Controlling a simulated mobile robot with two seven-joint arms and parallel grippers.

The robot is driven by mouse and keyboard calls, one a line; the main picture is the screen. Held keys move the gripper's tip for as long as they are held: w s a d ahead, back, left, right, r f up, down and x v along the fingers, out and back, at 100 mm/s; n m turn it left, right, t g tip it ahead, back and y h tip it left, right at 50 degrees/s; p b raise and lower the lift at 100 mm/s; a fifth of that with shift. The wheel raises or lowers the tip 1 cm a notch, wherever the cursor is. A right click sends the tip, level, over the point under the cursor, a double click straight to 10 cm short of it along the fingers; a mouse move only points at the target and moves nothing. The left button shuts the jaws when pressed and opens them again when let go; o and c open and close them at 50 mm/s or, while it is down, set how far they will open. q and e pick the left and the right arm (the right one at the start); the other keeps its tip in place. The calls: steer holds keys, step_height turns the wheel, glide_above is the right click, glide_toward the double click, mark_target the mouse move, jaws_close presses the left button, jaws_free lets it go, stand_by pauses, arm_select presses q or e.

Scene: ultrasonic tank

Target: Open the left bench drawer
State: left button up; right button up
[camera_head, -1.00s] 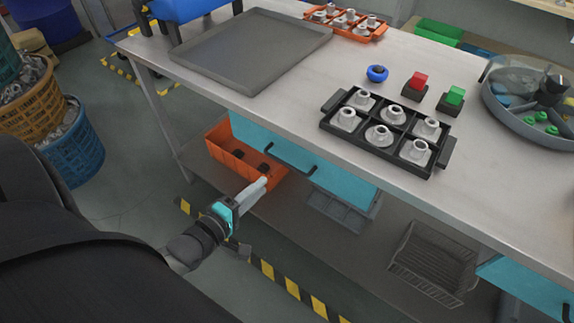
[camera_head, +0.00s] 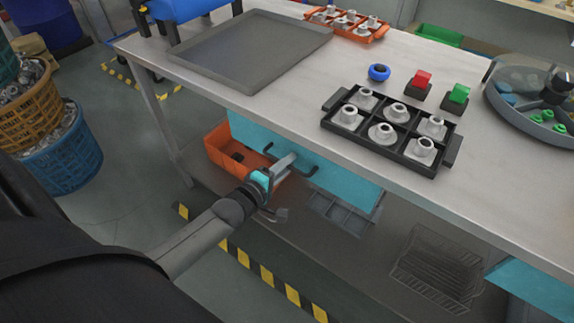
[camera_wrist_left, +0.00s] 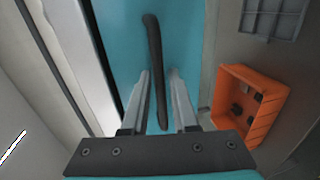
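The left bench drawer (camera_head: 345,184) is a teal front under the bench top, and it looks shut. Its black bar handle (camera_head: 300,168) also shows in the left wrist view (camera_wrist_left: 153,50), running lengthwise between my fingers. My left gripper (camera_head: 290,160) is at the handle's left part in the head view. In the left wrist view my left gripper (camera_wrist_left: 158,80) is open, one finger on each side of the handle, with gaps between fingers and bar. My right gripper is not in view.
The bench top (camera_head: 290,105) overhangs the drawer. An orange bin (camera_head: 222,150) and a grey tray (camera_head: 340,212) sit on the lower shelf, with a wire basket (camera_head: 435,270) further right. A black crate (camera_head: 385,130) of metal parts stands on the bench.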

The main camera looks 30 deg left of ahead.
arm_select(q)
jaws_close()
stand_by(1.4)
